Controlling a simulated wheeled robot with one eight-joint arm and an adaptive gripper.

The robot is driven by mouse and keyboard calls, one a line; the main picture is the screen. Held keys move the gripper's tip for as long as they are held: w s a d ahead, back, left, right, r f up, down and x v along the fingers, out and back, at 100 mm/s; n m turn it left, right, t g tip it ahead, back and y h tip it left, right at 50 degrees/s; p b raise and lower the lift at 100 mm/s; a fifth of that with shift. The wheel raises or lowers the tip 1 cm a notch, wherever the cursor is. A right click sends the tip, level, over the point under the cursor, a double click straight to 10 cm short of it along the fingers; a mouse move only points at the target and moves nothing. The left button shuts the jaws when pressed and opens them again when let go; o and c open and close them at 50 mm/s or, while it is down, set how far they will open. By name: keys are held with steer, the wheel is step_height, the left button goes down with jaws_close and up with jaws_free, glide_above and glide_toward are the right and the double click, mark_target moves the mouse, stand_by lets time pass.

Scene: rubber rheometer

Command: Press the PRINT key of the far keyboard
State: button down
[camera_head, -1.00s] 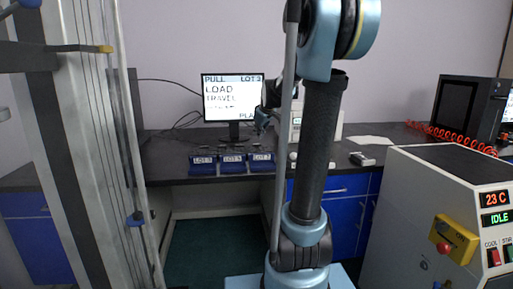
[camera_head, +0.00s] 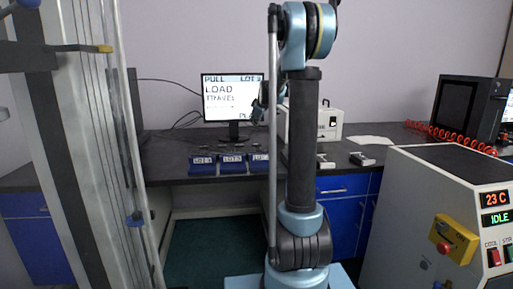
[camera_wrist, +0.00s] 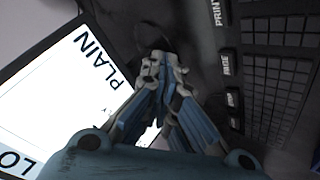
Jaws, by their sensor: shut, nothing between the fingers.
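My gripper (camera_wrist: 165,65) is shut and empty, its two blue-and-grey fingers meeting at the tips in the wrist view. A dark keyboard (camera_wrist: 285,38) lies along the right of that view, tilted in the picture. The PRINT key (camera_wrist: 217,12) is at the top edge, partly cut off, up and to the right of my fingertips. The fingertips appear apart from it; their height above the bench is unclear. In the head view my gripper (camera_head: 258,110) is in front of the monitor's right edge, partly behind my arm. The keyboard cannot be made out clearly there.
The monitor (camera_head: 233,95) stands at the back of the dark bench (camera_head: 165,172); its screen (camera_wrist: 70,90) fills the wrist view's left. Blue LOT bins (camera_head: 232,165) stand at the bench front. A beige instrument (camera_head: 327,124) is right of my arm. A tall metal frame is at left.

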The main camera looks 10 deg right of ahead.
mark_target(255, 144)
steer(key=shift+f, duration=0.15)
steer(key=shift+f, duration=4.25)
steer(key=shift+f, duration=0.8)
steer(key=shift+r, duration=3.4)
